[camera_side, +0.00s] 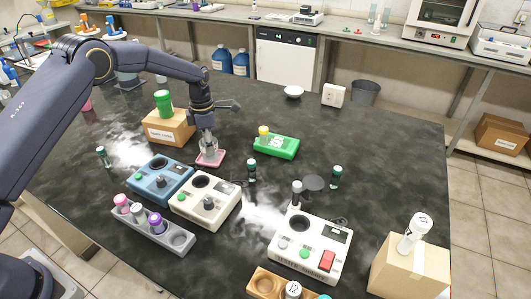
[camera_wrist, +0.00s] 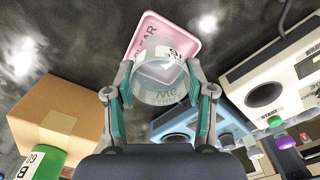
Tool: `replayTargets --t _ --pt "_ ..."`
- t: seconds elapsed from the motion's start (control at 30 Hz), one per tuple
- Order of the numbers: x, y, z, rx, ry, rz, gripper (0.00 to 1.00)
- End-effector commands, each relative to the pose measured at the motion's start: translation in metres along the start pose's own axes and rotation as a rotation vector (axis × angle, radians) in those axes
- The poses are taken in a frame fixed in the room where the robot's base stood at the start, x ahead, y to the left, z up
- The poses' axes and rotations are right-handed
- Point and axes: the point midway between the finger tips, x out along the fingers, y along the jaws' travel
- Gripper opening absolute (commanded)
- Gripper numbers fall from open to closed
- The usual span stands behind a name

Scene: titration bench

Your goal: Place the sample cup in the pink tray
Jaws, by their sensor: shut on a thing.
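The sample cup (camera_wrist: 160,62) is a pale, see-through cup with a printed label. My gripper (camera_wrist: 160,84) is shut on it, one finger on each side. The pink tray (camera_wrist: 188,28) lies on the dark bench behind the cup in the wrist view, with lettering partly hidden by the cup. In the side view my gripper (camera_side: 208,137) points down over the pink tray (camera_side: 212,164), with the cup (camera_side: 209,152) between its fingers. The cup is at or just above the tray; I cannot tell if it touches.
A cardboard box (camera_side: 169,130) with a green-capped container (camera_side: 163,103) stands left of the tray. Blue (camera_side: 160,181) and white (camera_side: 205,200) stirrers stand in front. A green box (camera_side: 276,147) lies to the right. Small dark vials (camera_side: 251,170) stand about.

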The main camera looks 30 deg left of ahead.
Motion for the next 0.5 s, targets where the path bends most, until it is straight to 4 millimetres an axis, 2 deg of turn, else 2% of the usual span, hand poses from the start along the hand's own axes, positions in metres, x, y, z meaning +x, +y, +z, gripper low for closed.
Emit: replayTargets --t 0.2,0.23,0.43,0.5 --pt "0.0031 -0.0002 -0.0002 0.001 0.001 -0.001 0.17" --pt "0.0031 -0.0002 -0.0002 0.001 0.001 -0.001 0.56" --pt "0.0027 -0.0002 -0.0001 0.001 0.001 0.0 0.77" --pt "0.0027 -0.0002 -0.0001 0.001 0.001 0.0 0.79"
